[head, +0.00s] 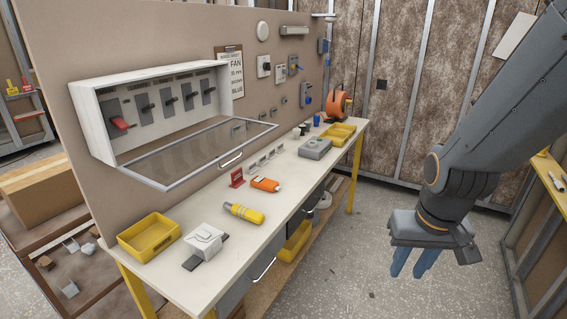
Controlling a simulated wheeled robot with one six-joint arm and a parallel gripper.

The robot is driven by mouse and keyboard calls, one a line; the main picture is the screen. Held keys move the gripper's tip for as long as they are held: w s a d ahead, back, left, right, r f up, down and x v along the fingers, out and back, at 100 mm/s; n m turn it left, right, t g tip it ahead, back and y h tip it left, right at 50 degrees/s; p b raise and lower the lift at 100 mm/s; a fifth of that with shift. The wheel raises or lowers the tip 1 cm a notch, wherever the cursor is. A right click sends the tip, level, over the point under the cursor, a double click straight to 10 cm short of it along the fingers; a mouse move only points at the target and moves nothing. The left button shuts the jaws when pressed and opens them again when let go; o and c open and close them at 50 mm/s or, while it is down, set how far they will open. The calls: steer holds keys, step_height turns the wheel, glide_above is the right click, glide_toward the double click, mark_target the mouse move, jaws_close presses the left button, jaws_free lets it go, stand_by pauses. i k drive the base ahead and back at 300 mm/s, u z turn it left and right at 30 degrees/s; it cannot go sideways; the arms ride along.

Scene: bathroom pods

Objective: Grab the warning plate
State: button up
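A small red plate with pale marking (237,178), which looks like the warning plate, stands upright on the workbench near the back panel. It is just left of an orange tool, and its lettering is too small to read. My gripper (413,262) hangs over the floor at the right, well away from the bench and the plate. Its two blue fingers point down with a gap between them, and nothing shows in it.
The workbench (190,283) carries a yellow tray (149,237), a white block (205,240), a yellow tool (244,212), an orange tool (265,184) and a grey box (315,148). An open clear cover (205,157) of the switch box juts over the bench. Floor between bench and gripper is clear.

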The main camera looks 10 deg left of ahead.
mark_target(236, 176)
steer(key=z, duration=0.25)
steer(key=i, duration=1.35)
steer(key=u, duration=0.85)
steer(key=i, duration=1.1)
steer(key=u, duration=0.8)
